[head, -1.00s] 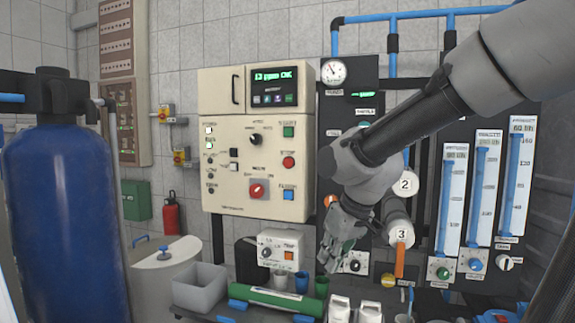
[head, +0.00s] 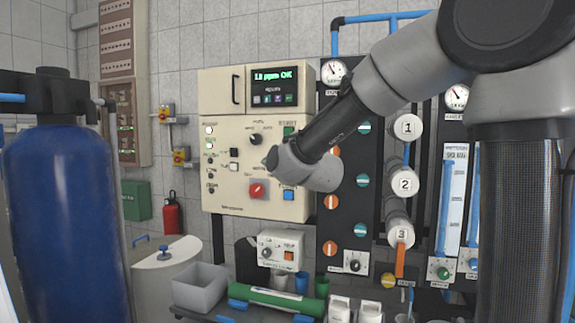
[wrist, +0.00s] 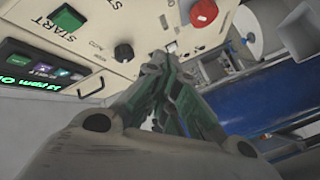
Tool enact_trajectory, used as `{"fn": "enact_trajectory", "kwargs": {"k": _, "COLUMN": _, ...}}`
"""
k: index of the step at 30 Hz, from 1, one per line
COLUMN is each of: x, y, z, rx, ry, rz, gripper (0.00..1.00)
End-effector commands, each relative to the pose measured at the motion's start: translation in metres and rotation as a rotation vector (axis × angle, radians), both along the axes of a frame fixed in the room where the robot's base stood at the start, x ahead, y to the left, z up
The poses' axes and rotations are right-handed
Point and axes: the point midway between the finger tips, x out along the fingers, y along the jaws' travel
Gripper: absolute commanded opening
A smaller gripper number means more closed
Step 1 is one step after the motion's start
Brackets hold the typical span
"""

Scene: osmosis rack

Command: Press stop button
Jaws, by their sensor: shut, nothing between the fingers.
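The cream control panel (head: 232,190) stands on the wall in the head view. The stop button is hidden behind my arm there, below the partly covered green START button (head: 289,131). In the wrist view START (wrist: 68,17) is at upper left, with part of a label beginning "ST" at the top edge; the stop button is not visible. My gripper (wrist: 160,65) is shut and empty, its fingertips pointing toward the panel near the black knob (wrist: 123,52). Contact cannot be told. In the head view my arm covers the gripper.
A red rotary switch (head: 257,188) and a blue button (head: 289,194) sit lower on the panel; the switch also shows in the wrist view (wrist: 204,13). A blue tank (head: 65,220) stands at left. Filters and valves stand at right, above a bench with a grey bin (head: 200,288).

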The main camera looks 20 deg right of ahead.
Motion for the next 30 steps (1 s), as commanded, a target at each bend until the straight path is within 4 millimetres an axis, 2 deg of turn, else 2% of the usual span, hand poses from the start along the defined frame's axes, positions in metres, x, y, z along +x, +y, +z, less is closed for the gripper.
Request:
{"fn": "enact_trajectory", "kwargs": {"k": 14, "x": 0.002, "y": -0.002, "z": -0.001, "rx": -0.022, "ry": -0.002, "rz": 0.001, "gripper": 0.00}}
{"fn": "enact_trajectory", "kwargs": {"k": 20, "x": 0.018, "y": -0.013, "z": -0.001, "rx": -0.022, "ry": -0.001, "rz": -0.001, "gripper": 0.00}}
{"fn": "enact_trajectory", "kwargs": {"k": 30, "x": 0.057, "y": -0.039, "z": -0.002, "rx": -0.022, "ry": 0.000, "rz": -0.001, "gripper": 0.00}}
